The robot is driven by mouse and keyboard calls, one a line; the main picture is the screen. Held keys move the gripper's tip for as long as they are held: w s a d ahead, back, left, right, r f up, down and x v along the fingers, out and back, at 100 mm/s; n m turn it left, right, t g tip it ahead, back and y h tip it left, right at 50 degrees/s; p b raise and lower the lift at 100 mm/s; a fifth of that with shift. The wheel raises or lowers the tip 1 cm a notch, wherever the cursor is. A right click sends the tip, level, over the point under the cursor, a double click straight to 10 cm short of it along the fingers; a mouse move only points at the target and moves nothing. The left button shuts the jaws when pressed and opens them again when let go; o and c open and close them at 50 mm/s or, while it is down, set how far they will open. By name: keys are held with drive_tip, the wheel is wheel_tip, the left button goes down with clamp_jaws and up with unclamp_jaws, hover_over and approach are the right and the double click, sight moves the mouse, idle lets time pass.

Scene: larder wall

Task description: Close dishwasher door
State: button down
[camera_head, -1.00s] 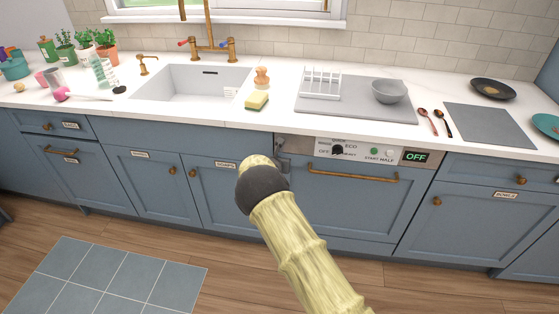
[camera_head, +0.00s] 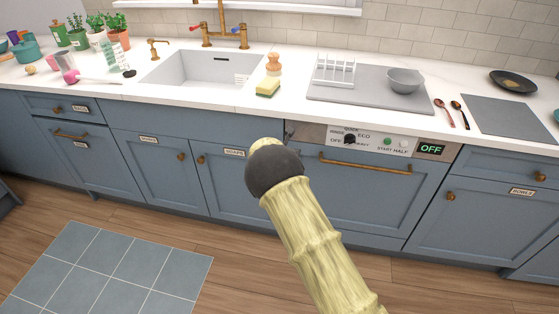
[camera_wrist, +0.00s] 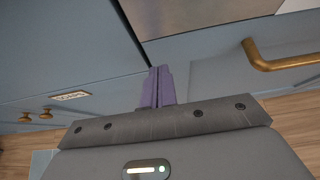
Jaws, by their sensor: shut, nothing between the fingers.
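The dishwasher door (camera_head: 365,195) is a blue panel with a long brass handle (camera_head: 378,165), under a control strip (camera_head: 375,141) with a black dial and a green OFF display. It stands upright and looks about flush with the cabinets; a small gap at its top cannot be ruled out. In the wrist view the door (camera_wrist: 215,72) and its handle (camera_wrist: 275,62) are at the right. My gripper (camera_wrist: 157,86) has purple fingers pressed together and empty, near the door's left edge. Whether they touch the door is unclear. In the head view my arm hides the gripper and the door's lower left.
Blue cabinets flank the dishwasher, with knobs on the left cabinet (camera_head: 218,187) and right cabinet (camera_head: 475,225). Above are a white counter (camera_head: 215,103), a sink (camera_head: 200,70) and a grey drying mat (camera_head: 365,97). A tiled mat (camera_head: 110,270) lies on the open wooden floor.

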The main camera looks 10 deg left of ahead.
drive_tip(key=v, duration=1.1)
drive_tip(key=shift+w+r, duration=0.15)
drive_tip(key=shift+r, duration=0.2)
drive_tip(key=shift+w, duration=0.15)
drive_tip(key=s+d+r+m+g+h, duration=0.1)
drive_tip(key=s+d+m+g, duration=0.1)
drive_tip(key=s+d+m, duration=0.35)
drive_tip(key=s+d+r+m+g+h, duration=0.1)
drive_tip(key=s+d+m, duration=0.1)
drive_tip(key=d+m, duration=0.55)
drive_tip(key=s+d+m+g+h, duration=0.1)
drive_tip(key=s+d+m+g, duration=0.2)
drive_tip(key=d, duration=0.6)
drive_tip(key=s+d+r+m+g+y, duration=0.1)
drive_tip(key=s+d+m+g+y, duration=0.15)
drive_tip(key=s+m, duration=0.75)
drive_tip(key=s+d+r+m+g+y, duration=0.1)
drive_tip(key=s+d+m, duration=0.3)
drive_tip(key=s+m, duration=0.6)
wheel_tip(320, 180, up, 20)
drive_tip(key=s+p, duration=0.1)
drive_tip(key=p, duration=1.8)
drive_tip(key=shift+s+a+p, duration=0.2)
drive_tip(key=shift+s+p, duration=0.1)
drive_tip(key=shift+p, duration=0.1)
